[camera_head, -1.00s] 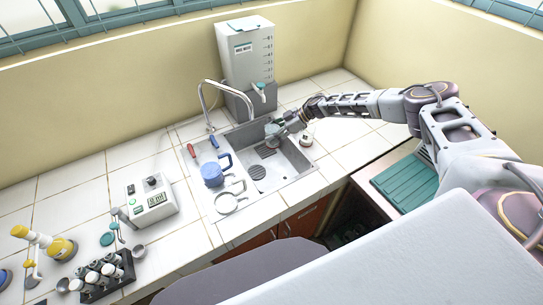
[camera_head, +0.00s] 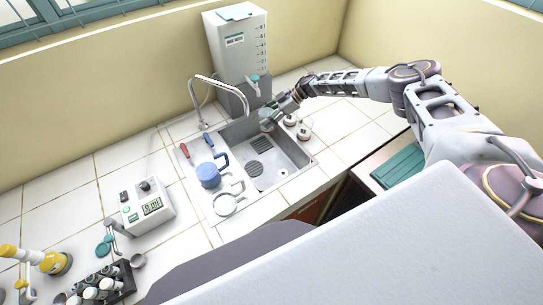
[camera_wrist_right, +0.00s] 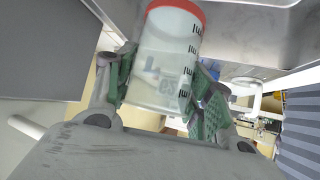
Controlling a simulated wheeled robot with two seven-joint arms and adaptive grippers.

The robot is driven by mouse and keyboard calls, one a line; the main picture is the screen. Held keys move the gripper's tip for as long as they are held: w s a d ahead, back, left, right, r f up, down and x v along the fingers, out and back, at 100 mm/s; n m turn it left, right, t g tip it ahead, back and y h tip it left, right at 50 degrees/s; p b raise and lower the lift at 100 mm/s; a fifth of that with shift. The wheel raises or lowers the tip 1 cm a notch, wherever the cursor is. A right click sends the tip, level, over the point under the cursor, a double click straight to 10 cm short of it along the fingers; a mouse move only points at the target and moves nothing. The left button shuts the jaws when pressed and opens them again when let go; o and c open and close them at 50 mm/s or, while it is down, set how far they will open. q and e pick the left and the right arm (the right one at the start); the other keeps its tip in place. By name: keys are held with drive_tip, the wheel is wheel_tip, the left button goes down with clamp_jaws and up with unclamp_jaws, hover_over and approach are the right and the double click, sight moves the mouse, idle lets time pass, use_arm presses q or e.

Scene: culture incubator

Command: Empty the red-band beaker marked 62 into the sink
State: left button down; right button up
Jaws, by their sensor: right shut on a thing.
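The red-band beaker (camera_wrist_right: 168,50) is clear, with a red rim band, black scale marks and faint digits that read poorly from this angle. My right gripper (camera_wrist_right: 165,85) is shut on it, with green pads on both sides of its wall. In the head view my right gripper (camera_head: 278,109) and the small, pale beaker (camera_head: 266,116) are at the back right of the sink (camera_head: 290,152). The beaker looks tilted; its contents cannot be made out. The grey sink basin has a drain and dark slotted patches. My left gripper is out of view.
A curved tap (camera_head: 197,100) stands behind the sink, and a white tank (camera_head: 238,50) behind that. Small bottles (camera_head: 304,132) stand right of the basin.

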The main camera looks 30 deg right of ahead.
drive_tip(key=shift+s+a+f+n+t, duration=0.1)
drive_tip(key=shift+s+f+n+t, duration=0.1)
drive_tip(key=shift+s+f+t, duration=0.3)
drive_tip(key=shift+s+f+n+t, duration=0.2)
drive_tip(key=shift+f, duration=0.5)
idle(0.4)
drive_tip(key=shift+s+a+r+h, duration=0.1)
drive_tip(key=shift+a+r+h, duration=0.05)
drive_tip(key=shift+r+h, duration=0.15)
drive_tip(key=shift+s+r, duration=0.15)
drive_tip(key=shift+s+a+r+n+t, duration=0.1)
drive_tip(key=shift+r+n+t, duration=0.2)
drive_tip(key=shift+t, duration=0.1)
drive_tip(key=shift+s+r, duration=0.2)
drive_tip(key=shift+s+a+r, duration=0.1)
drive_tip(key=shift+r, duration=0.05)
drive_tip(key=shift+s+n+t, duration=0.2)
drive_tip(key=shift+n+t, duration=0.1)
drive_tip(key=shift+t, duration=0.1)
